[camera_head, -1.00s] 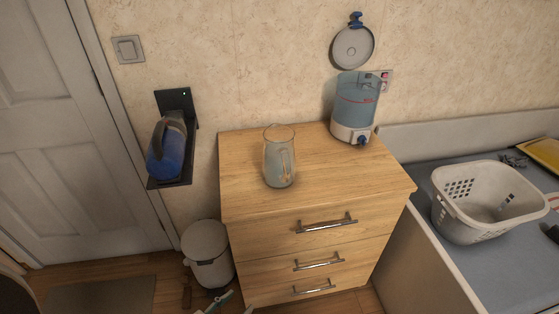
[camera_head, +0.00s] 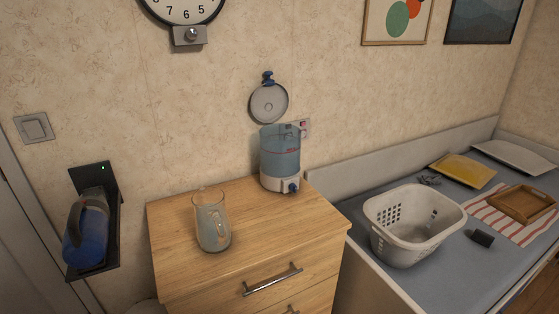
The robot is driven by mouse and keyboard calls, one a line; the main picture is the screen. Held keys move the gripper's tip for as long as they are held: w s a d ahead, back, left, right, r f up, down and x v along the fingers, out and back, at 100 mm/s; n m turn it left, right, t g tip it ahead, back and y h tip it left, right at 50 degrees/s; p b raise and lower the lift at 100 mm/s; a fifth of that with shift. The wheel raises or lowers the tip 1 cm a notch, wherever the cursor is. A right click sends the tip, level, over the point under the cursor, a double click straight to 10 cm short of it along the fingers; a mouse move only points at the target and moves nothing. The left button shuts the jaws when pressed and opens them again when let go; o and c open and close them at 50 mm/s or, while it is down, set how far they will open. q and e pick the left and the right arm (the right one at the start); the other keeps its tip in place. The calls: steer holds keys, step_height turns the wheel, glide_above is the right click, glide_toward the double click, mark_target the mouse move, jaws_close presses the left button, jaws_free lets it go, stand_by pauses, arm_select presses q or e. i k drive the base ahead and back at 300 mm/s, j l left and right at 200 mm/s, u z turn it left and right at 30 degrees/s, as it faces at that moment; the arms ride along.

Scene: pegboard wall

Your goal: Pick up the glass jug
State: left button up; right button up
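The glass jug (camera_head: 212,222) stands upright on top of the wooden chest of drawers (camera_head: 174,262), near its front left part. It is clear glass, and its handle faces the viewer, slightly to the right. Whether it holds anything is hard to tell. Neither of my grippers shows in the head view, so nothing is seen touching the jug.
A water dispenser (camera_head: 280,160) with a blue tap stands at the back right of the chest. A blue appliance (camera_head: 88,232) sits on a black wall bracket at left. A white basket (camera_head: 405,243) stands on the bed at right. The chest top around the jug is clear.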

mark_target(213, 226)
steer(key=k+j+z, duration=0.1)
steer(key=j+z, duration=0.15)
steer(key=j, duration=0.15)
steer(key=k+j+z, duration=0.25)
steer(key=j, duration=0.15)
steer(key=j+z, duration=0.25)
steer(key=j, duration=0.15)
steer(key=i+j+z, duration=0.15)
steer(key=i+j, duration=0.05)
steer(key=i, duration=0.1)
